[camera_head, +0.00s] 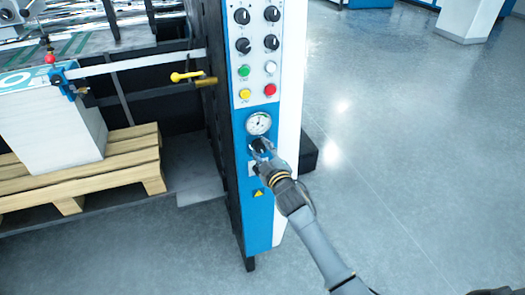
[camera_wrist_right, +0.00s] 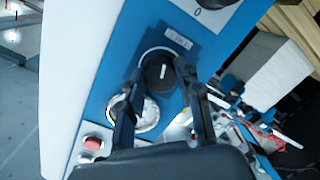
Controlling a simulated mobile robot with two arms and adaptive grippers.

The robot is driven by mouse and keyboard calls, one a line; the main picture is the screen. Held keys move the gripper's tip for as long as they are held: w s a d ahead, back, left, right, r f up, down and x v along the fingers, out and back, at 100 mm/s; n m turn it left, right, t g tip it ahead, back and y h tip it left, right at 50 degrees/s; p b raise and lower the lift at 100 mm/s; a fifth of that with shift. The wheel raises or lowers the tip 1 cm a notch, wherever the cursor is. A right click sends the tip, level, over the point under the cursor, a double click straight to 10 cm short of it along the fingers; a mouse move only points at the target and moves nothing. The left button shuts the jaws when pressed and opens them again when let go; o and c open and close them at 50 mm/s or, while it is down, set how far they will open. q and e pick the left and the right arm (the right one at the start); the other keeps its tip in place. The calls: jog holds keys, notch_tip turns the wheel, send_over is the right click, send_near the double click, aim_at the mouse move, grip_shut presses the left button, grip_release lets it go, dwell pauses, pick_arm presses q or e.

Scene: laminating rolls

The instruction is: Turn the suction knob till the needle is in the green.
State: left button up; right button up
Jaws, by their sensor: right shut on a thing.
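The suction knob (camera_wrist_right: 157,75) is black and round with a white pointer line, on the blue panel in the right wrist view. My right gripper (camera_wrist_right: 157,66) has one finger on each side of it and is shut on it. In the head view the right gripper (camera_head: 260,149) covers most of the knob, just below the round white gauge (camera_head: 258,123). The gauge's dark needle is too small for me to read against the green. In the right wrist view the gauge (camera_wrist_right: 147,113) is partly behind a finger. My left gripper is not in view.
Above the gauge, the panel (camera_head: 258,215) carries several black knobs and colored buttons, including a red button (camera_head: 270,90). A yellow handle (camera_head: 187,76) sticks out to the left. A paper stack (camera_head: 60,135) stands on a wooden pallet (camera_head: 110,163).

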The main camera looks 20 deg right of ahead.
jog(key=o, duration=1.1)
jog(key=shift+o, duration=0.2)
jog(key=shift+s, duration=0.1)
jog(key=s, duration=1.1)
jog(key=shift+s+d+r, duration=0.2)
jog(key=shift+s+r, duration=0.2)
jog(key=shift+r, duration=0.05)
jog(key=s+f+m+g, duration=0.1)
jog(key=s+f+g, duration=0.3)
jog(key=f, duration=0.8)
jog(key=s+f+m+g, duration=0.2)
jog(key=s+f, duration=0.4)
jog(key=f, duration=0.6)
jog(key=s+f+m+g, duration=0.15)
jog(key=s+f, duration=0.35)
jog(key=f, duration=0.8)
jog(key=s+d+f+m+g, duration=0.1)
jog(key=s+f, duration=0.4)
jog(key=s, duration=0.6)
jog(key=s+d+f+m+g, duration=0.1)
jog(key=s+f+g, duration=0.3)
jog(key=s, duration=0.7)
jog(key=s+d+f+m+g, duration=0.1)
jog(key=s+f+g, duration=0.2)
jog(key=s+f, duration=0.5)
jog(key=s, duration=0.3)
jog(key=shift+s+h, duration=0.15)
jog(key=shift+h, duration=0.15)
